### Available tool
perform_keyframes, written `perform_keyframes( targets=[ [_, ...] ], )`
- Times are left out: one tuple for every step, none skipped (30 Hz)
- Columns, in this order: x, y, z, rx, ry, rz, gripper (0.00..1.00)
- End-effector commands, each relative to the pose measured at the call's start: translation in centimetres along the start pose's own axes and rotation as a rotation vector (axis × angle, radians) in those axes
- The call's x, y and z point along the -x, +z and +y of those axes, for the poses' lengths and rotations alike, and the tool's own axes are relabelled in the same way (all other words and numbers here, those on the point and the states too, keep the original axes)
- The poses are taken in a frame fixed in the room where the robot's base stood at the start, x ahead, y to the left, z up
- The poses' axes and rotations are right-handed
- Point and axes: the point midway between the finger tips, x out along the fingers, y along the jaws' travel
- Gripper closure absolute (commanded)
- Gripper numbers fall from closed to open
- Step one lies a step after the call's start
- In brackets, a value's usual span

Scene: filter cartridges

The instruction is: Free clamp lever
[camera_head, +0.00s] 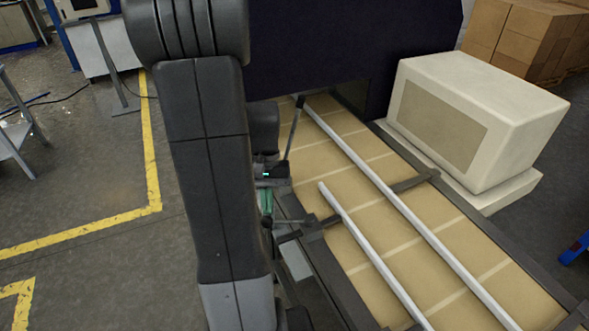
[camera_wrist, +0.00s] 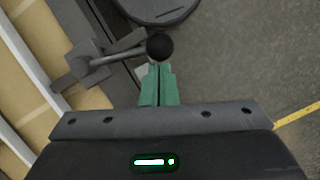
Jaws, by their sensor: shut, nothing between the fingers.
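The clamp lever is a grey rod (camera_wrist: 118,54) with a round black knob (camera_wrist: 159,46), running left to a dark clamp block (camera_wrist: 82,68) at the conveyor's edge. In the head view the clamp block (camera_head: 312,230) sits by the near guide rail and the rod (camera_head: 288,221) points left from it. My gripper (camera_wrist: 158,68) has green fingers, shut with nothing between them. The knob lies right at the fingertips; I cannot tell whether they touch. In the head view my gripper (camera_head: 267,208) is partly hidden by my arm.
The conveyor (camera_head: 385,215) carries two pale guide rails (camera_head: 390,197). A second rod with a black knob (camera_head: 300,101) stands upright farther back. A cream box-shaped housing (camera_head: 480,115) stands at the conveyor's far side. A dark machine hood (camera_head: 345,45) covers the back. Open floor (camera_head: 95,265) lies left.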

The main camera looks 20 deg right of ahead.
Motion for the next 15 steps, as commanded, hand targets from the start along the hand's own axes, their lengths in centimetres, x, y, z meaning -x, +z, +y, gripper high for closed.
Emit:
perform_keyframes(
  targets=[
    [0.5,0.0,0.0,0.000,-0.001,0.001,1.00],
    [0.9,0.0,0.0,0.000,-0.001,0.002,1.00],
    [1.5,-0.1,0.0,0.000,-0.001,0.004,1.00],
    [2.1,-0.1,0.0,0.000,-0.001,0.005,1.00],
    [2.7,-0.1,0.0,0.000,-0.001,0.008,1.00],
    [3.6,-0.2,0.0,0.000,-0.001,0.008,1.00],
    [4.3,-0.2,0.0,0.000,-0.001,0.008,1.00],
    [5.1,-0.2,0.0,0.000,-0.001,0.010,1.00],
    [6.1,-0.2,0.0,0.000,-0.001,0.011,1.00],
    [6.8,-0.2,0.0,0.000,-0.001,0.010,1.00],
    [7.5,-0.2,0.0,0.000,-0.001,0.010,1.00],
    [8.4,-0.2,0.0,0.001,0.000,0.010,1.00],
    [9.0,-0.2,0.0,0.001,-0.001,0.011,1.00],
    [9.6,-0.2,0.0,0.001,0.000,0.009,1.00],
    [10.4,-0.2,0.0,0.001,0.000,0.010,1.00]
  ],
)
